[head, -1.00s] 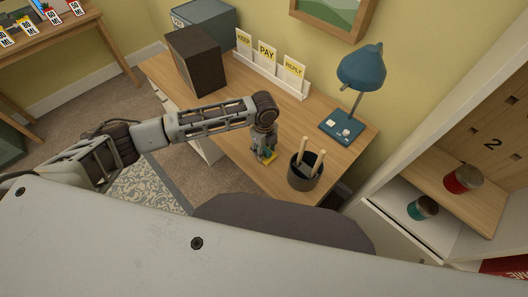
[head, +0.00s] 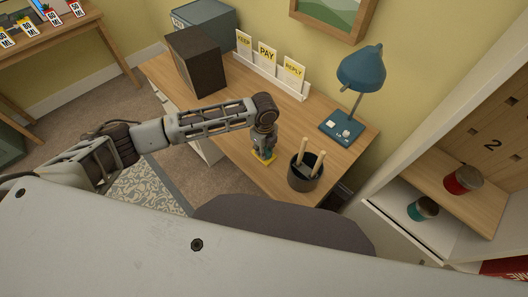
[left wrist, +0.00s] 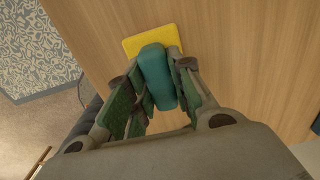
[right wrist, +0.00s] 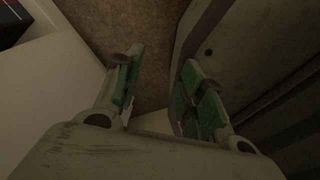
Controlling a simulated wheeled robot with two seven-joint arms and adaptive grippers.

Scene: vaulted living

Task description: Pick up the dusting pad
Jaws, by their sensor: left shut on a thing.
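The dusting pad (left wrist: 151,38) has a flat yellow base and a teal block handle (left wrist: 156,76). It is at the wooden desk's near edge, where its yellow part shows below my left gripper (head: 264,152) in the head view. In the left wrist view my left gripper (left wrist: 158,90) has its fingers shut on the teal handle, one on each side. I cannot tell whether the pad touches the desk top. My right gripper (right wrist: 155,85) is open and empty in the right wrist view; it is not visible in the head view.
On the desk (head: 225,155), a dark pen cup (head: 304,178) with two wooden sticks stands just right of the pad. A blue lamp (head: 341,126), a card rack (head: 270,75) and a dark box (head: 196,62) stand further back. A shelf unit (head: 448,190) is at the right.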

